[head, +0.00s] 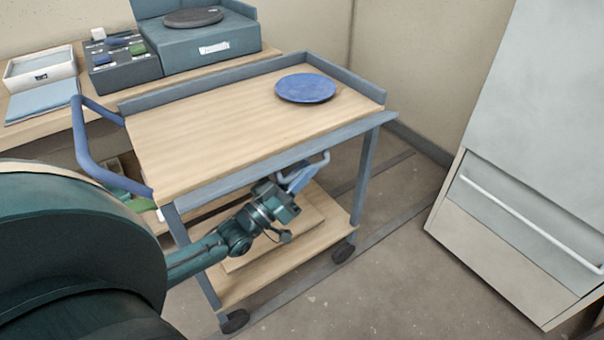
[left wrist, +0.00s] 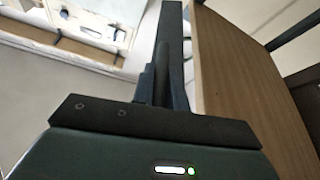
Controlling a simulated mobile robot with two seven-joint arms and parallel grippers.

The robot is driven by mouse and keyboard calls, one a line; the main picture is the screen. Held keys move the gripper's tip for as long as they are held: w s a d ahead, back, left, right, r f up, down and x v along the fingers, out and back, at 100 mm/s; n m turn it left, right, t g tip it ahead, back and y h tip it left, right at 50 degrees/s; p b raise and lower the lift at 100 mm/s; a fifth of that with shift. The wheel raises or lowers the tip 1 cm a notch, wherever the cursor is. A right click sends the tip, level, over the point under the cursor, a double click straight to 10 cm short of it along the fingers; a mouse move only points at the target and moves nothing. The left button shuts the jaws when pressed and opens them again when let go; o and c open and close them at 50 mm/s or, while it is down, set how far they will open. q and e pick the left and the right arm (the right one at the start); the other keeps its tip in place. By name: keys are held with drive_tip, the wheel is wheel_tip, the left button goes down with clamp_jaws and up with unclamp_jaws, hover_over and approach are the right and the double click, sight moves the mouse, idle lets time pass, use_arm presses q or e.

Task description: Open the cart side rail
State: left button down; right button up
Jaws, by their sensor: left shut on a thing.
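The cart (head: 210,135) has a wooden top with raised blue-grey rails along its back and right edges. Its near side rail (head: 270,165) is a blue-grey strip tilted outward and down from the top's near edge, its right end sticking out past the corner post. A light blue handle (head: 322,162) shows below this rail. My left gripper (head: 294,182) is below the rail, shut on the handle; its fingertips are partly hidden by the wrist. In the left wrist view the dark fingers (left wrist: 168,75) are close together beside a wooden board. My right gripper is not in view.
A blue round plate (head: 305,88) lies on the cart top. A blue push handle (head: 85,150) is at the cart's left end. A lower shelf (head: 240,284) lies below my arm. A pale cabinet (head: 530,120) stands at right, with clear floor between.

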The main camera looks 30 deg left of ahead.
use_arm(q)
drive_tip(key=m+h, duration=0.1)
drive_tip(key=m, duration=0.1)
drive_tip(key=f+m+g+h+b, duration=0.1)
drive_tip(key=m, duration=0.1)
drive_tip(key=m+h, duration=0.1)
drive_tip(key=m, duration=0.2)
drive_tip(key=shift+w+a+f+h, duration=0.15)
drive_tip(key=shift+a+f+h, duration=0.15)
drive_tip(key=shift+a+f, duration=0.1)
drive_tip(key=shift+g+b, duration=0.3)
drive_tip(key=shift+m, duration=0.3)
drive_tip(key=c, duration=1.4)
unclamp_jaws()
drive_tip(key=v, duration=1.3)
drive_tip(key=shift+p, duration=0.4)
drive_tip(key=shift+a+f, duration=0.1)
